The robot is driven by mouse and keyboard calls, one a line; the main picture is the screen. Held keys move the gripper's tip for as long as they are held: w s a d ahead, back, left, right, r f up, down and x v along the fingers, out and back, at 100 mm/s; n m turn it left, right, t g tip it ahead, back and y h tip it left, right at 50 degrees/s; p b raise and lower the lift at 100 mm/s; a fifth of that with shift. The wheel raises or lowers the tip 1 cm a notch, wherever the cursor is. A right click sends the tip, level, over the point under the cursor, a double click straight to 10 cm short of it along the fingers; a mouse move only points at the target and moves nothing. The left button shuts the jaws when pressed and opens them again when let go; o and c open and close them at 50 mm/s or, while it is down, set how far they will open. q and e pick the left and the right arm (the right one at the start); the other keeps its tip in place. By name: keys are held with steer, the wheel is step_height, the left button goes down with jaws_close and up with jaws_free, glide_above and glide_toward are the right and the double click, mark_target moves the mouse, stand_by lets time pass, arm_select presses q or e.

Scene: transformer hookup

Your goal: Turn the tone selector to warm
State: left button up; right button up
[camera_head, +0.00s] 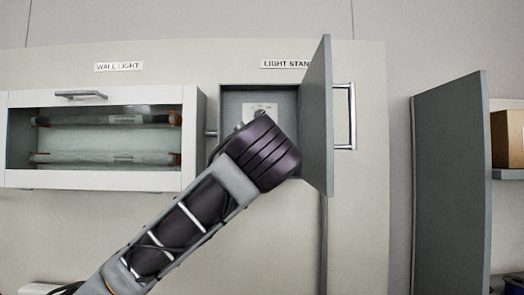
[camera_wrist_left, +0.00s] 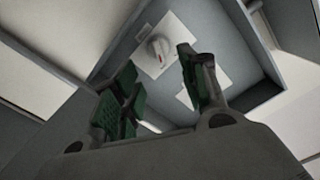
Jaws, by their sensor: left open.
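The tone selector (camera_wrist_left: 158,50) is a light knob with a red mark on a white plate, inside an open grey box (camera_head: 230,98) under the "LIGHT STAN..." label. In the head view only part of its plate (camera_head: 262,108) shows above my left arm; the knob itself is mostly hidden. My left gripper (camera_wrist_left: 160,88) is open and empty in the wrist view, its green-padded fingers in front of the box. The knob lies beyond the gap between the fingers, apparently not touched. The head view hides this gripper behind my arm. The right gripper is in neither view.
The box's grey door (camera_head: 318,120) stands open on its right, with a handle (camera_head: 350,115) behind it. A glass-fronted wall light cabinet (camera_head: 100,135) is to the left. A tall grey door (camera_head: 452,190) and a shelf with a brown box (camera_head: 507,138) are at the right.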

arm_select(q)
steer(key=shift+w+p, duration=1.05)
steer(key=shift+w, duration=2.15)
steer(key=c, duration=0.8)
steer(key=shift+c, duration=0.2)
